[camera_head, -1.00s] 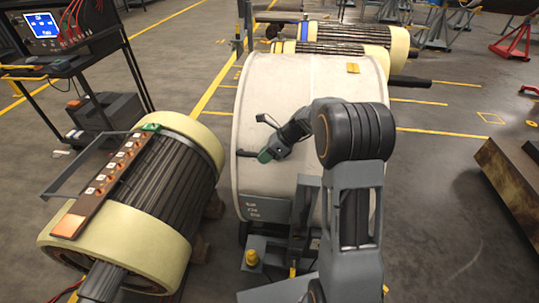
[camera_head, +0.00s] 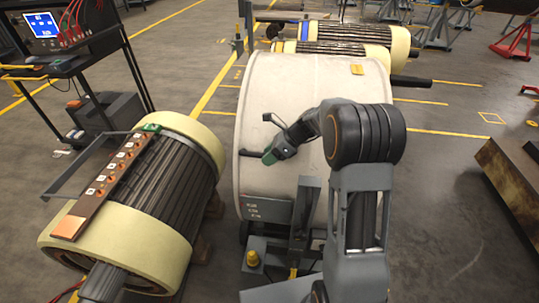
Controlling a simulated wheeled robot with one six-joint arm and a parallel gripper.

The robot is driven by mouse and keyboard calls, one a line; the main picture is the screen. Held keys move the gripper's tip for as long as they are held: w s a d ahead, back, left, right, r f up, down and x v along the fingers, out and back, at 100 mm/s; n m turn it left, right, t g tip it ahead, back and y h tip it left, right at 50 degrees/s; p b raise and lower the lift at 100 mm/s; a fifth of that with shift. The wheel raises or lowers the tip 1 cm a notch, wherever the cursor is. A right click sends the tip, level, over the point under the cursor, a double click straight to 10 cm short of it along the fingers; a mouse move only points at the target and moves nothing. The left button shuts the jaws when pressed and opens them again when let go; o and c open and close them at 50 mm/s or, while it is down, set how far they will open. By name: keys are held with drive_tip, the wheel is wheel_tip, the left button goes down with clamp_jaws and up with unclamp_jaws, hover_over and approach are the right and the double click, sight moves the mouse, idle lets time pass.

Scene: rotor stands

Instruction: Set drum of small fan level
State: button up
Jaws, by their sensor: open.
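My gripper (camera_head: 254,154) is in front of the drum's left part, behind a green wrist part. It is open, with dark parts reaching left toward the rim. I cannot tell whether it touches the drum. My arm hides the drum's lower right side.
A dark ribbed rotor with cream ends (camera_head: 165,180) lies close at the left. A cart with a lit screen (camera_head: 42,25) stands behind it. More rotors (camera_head: 340,52) lie behind the drum. A rusty block (camera_head: 515,170) is at the right, with open floor before it.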

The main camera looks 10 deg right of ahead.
drive_tip(key=p+v, duration=0.1)
drive_tip(key=v, duration=1.2)
drive_tip(key=shift+d+r+p, duration=0.25)
drive_tip(key=shift+r+p, duration=0.05)
drive_tip(key=shift+p, duration=0.1)
drive_tip(key=shift+s, duration=0.1)
drive_tip(key=s+f+n+h+p, duration=0.2)
drive_tip(key=s+n+h, duration=0.3)
drive_tip(key=s+n, duration=0.45)
drive_tip(key=s+a+r+n+t+h+p, duration=0.1)
drive_tip(key=s+a+r+n+h+p, duration=0.1)
drive_tip(key=s+r+n, duration=0.4)
drive_tip(key=s+a+r+n+t+h+p, duration=0.1)
drive_tip(key=s+a+r+n+h+p, duration=0.1)
drive_tip(key=s+a+r+n+p, duration=0.2)
wheel_tip(320, 180, up, 2)
drive_tip(key=s+n+p, duration=0.2)
drive_tip(key=n, duration=0.1)
drive_tip(key=shift+t, duration=0.3)
drive_tip(key=shift+n, duration=0.25)
drive_tip(key=shift+c, duration=0.3)
idle(0.9)
